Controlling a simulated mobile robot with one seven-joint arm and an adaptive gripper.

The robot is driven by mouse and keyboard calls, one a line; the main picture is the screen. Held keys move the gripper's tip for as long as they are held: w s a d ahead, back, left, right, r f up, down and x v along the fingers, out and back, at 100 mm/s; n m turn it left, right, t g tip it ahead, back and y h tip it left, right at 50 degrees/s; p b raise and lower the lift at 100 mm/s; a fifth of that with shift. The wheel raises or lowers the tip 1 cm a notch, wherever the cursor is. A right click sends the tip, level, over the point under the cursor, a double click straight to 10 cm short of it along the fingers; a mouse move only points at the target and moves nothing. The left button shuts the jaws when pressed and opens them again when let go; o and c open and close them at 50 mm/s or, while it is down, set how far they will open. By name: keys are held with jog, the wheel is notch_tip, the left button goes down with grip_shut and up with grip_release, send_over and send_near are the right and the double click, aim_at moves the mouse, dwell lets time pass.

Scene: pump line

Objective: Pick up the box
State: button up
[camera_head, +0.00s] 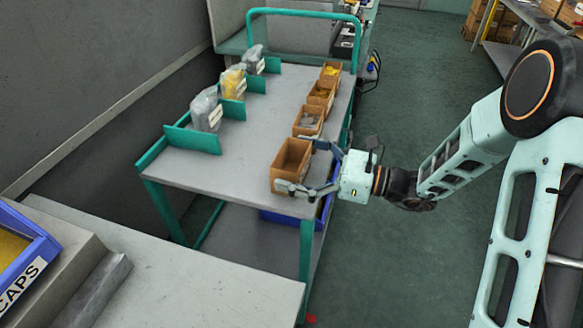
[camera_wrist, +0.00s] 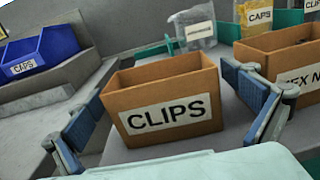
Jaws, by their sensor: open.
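An open-topped brown box labelled CLIPS (camera_head: 292,160) stands upright at the near right corner of the grey cart top. It fills the middle of the wrist view (camera_wrist: 165,105), and its inside looks empty. My gripper (camera_head: 304,167) reaches in from the right, low over the cart top. It is open, with one finger on each side of the CLIPS box. In the wrist view, the left finger is beside the box's left end and the right finger is beside its right end, by the neighbouring box. I cannot tell whether either finger touches it.
A HEX N… box (camera_wrist: 286,60) stands close behind the CLIPS box, with more boxes (camera_head: 321,95) in the row. Bagged parts (camera_head: 206,110) stand by green dividers on the left. A grey bench (camera_head: 190,280) with a blue CAPS bin (camera_head: 28,245) is nearer.

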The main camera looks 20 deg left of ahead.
jog(key=c, duration=1)
jog(key=shift+r, duration=0.1)
